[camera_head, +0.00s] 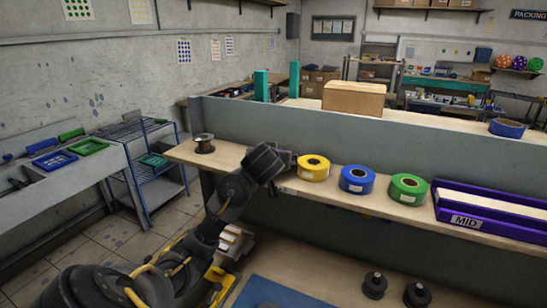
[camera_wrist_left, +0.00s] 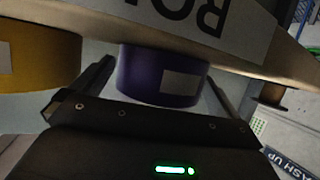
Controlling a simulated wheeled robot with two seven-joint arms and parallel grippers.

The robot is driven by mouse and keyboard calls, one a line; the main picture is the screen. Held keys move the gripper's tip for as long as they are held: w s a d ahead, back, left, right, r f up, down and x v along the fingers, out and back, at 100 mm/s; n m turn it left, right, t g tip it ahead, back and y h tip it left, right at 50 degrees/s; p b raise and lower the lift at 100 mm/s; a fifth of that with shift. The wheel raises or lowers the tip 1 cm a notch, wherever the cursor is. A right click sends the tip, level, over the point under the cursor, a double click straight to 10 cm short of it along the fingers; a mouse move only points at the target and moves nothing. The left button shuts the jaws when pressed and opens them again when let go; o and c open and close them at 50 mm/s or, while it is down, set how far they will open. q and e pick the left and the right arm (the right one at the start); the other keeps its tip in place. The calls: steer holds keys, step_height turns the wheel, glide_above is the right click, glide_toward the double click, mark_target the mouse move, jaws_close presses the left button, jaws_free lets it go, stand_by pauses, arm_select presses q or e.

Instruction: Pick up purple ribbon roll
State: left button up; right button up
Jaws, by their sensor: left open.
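The purple ribbon roll (camera_wrist_left: 160,78) shows in the wrist view, with a pale label on its side. In the head view it is hidden behind my left gripper (camera_head: 282,172). That gripper is at the front edge of the roll shelf, left of the yellow roll (camera_head: 313,168). In the wrist view my left gripper (camera_wrist_left: 158,85) is open, with one finger on each side of the purple roll. Whether the fingers touch it I cannot tell. My right gripper is not in view.
A blue roll (camera_head: 357,180) and a green roll (camera_head: 408,189) stand right of the yellow one, then a purple tray (camera_head: 470,220) marked MID. A dark spool (camera_head: 204,143) stands at the shelf's left end. A grey panel (camera_head: 350,135) rises behind the shelf.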

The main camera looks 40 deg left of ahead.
arm_select(q)
steer(key=shift+w+a, duration=0.1)
steer(key=shift+a, duration=0.05)
steer(key=shift+c, duration=1)
steer(key=c, duration=0.8)
steer(key=shift+c, duration=0.2)
